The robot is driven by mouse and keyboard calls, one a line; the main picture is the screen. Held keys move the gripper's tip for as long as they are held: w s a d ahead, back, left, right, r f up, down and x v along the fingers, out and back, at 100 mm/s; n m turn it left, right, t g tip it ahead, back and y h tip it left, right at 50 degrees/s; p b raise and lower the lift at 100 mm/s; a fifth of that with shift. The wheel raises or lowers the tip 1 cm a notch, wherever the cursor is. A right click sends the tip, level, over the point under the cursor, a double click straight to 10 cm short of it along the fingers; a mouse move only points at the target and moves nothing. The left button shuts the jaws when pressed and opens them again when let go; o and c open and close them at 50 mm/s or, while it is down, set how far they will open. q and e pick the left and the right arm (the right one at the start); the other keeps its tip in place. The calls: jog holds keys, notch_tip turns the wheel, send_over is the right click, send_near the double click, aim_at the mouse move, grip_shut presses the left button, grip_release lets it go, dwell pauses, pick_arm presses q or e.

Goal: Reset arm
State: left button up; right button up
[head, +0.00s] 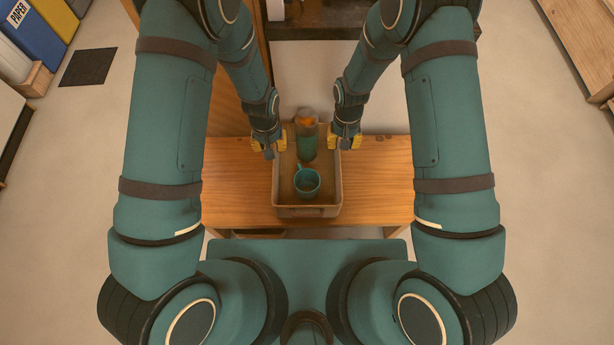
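My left gripper (268,147) is at the left wall of a tan tray. Its yellow fingertips are spread apart, one outside and one inside the rim. My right gripper (345,144) is at the tray's right wall, with its yellow fingertips likewise apart on either side of the rim. Whether either touches the wall is too small to tell. The tray (307,211) rests on a wooden table. A teal mug (307,182) stands in its front half. A greenish bottle or tumbler with an orange top (307,140) stands in the back half.
The wooden table (235,190) is bare left and right of the tray. Dark shelving (315,25) stands behind. A wooden unit (585,40) is at the far right.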

dwell(0.5)
